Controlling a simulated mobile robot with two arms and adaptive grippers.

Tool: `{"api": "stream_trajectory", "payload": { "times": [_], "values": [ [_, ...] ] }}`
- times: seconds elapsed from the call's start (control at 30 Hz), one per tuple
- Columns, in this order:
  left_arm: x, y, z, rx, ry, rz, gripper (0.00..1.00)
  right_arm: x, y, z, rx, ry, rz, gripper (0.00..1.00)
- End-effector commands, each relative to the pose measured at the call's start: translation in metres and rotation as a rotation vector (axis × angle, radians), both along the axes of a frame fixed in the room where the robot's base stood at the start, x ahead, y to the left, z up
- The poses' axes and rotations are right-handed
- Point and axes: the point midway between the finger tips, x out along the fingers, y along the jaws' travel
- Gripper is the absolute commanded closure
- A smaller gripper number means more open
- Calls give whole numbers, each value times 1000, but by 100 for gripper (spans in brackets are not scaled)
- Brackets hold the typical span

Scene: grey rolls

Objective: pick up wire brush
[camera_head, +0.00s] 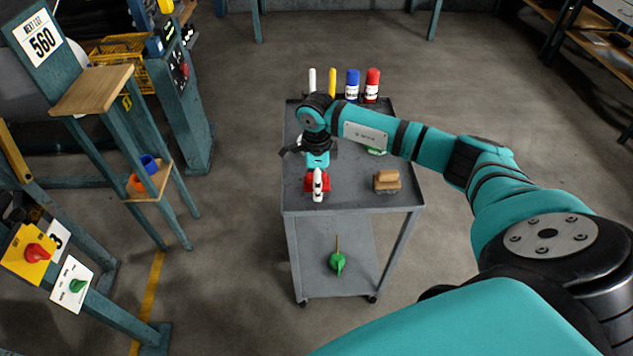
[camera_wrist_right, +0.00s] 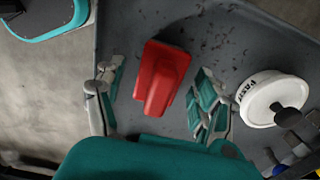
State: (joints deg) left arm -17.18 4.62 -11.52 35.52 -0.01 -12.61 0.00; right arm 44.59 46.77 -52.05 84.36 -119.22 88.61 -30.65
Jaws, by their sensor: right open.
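My right gripper (camera_head: 317,185) hangs over the near left part of a grey cart top. In the right wrist view its fingers (camera_wrist_right: 159,82) are open and empty, one on each side of a red block-like thing (camera_wrist_right: 168,68) with a raised red part. This red thing also shows in the head view (camera_head: 309,184), partly hidden by the gripper. A brown block with a greyish underside (camera_head: 387,180) lies to its right and may be a brush. I cannot tell for certain which of the two is the wire brush. My left gripper is out of view.
A white tin (camera_wrist_right: 272,98) stands beside the right finger. Blue (camera_head: 352,85) and red (camera_head: 372,86) bottles stand at the cart's back edge. A green tool (camera_head: 337,262) lies on the lower shelf (camera_head: 357,282). Dark bits lie scattered on the cart top (camera_wrist_right: 225,25).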

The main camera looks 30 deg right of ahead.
Motion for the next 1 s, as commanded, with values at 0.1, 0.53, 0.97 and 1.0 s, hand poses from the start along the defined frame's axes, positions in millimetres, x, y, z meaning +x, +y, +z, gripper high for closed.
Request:
{"api": "stream_trajectory", "payload": {
  "times": [0.1, 0.53, 0.97, 1.0],
  "values": [
    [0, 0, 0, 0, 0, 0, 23, 0, 1, -3, 1, -1, 1, 29],
    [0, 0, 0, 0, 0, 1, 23, 0, 0, -3, 0, -1, 1, 65],
    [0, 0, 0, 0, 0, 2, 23, 1, 0, -2, 1, -2, 1, 98],
    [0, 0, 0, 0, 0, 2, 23, 1, 0, -1, 1, -2, 0, 98]
  ]
}}
